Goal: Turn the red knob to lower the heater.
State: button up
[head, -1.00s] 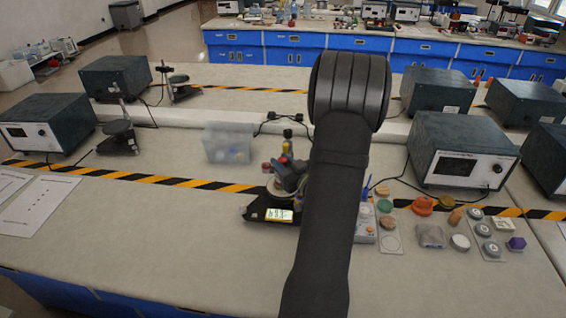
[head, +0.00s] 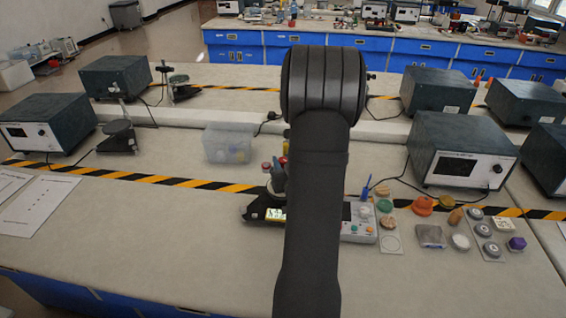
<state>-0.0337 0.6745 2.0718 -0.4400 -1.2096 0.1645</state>
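My dark arm stands in front of the bench equipment and hides much of the work area. A low device with a lit display (head: 275,214) shows left of the arm. A light panel with small buttons (head: 357,231) shows right of it; I cannot tell whether they are one unit. Small red round parts (head: 266,166) show behind the display; I cannot tell whether one is the red knob. A dark shape (head: 278,179) at the arm's left edge may be part of my gripper. Its fingers are hidden, so contact and opening cannot be seen.
Right of the arm lie several small coloured pieces, an orange one (head: 422,206) and a purple one (head: 516,243) among them. A clear bin (head: 227,144) stands at the back left. Dark instrument boxes (head: 462,150) stand at both sides.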

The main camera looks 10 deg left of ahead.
jog(key=shift+o, duration=0.5)
jog(key=v, duration=1.7)
jog(key=shift+d, duration=0.2)
jog(key=shift+s, duration=0.1)
jog(key=x, duration=1.7)
jog(key=shift+a, duration=0.2)
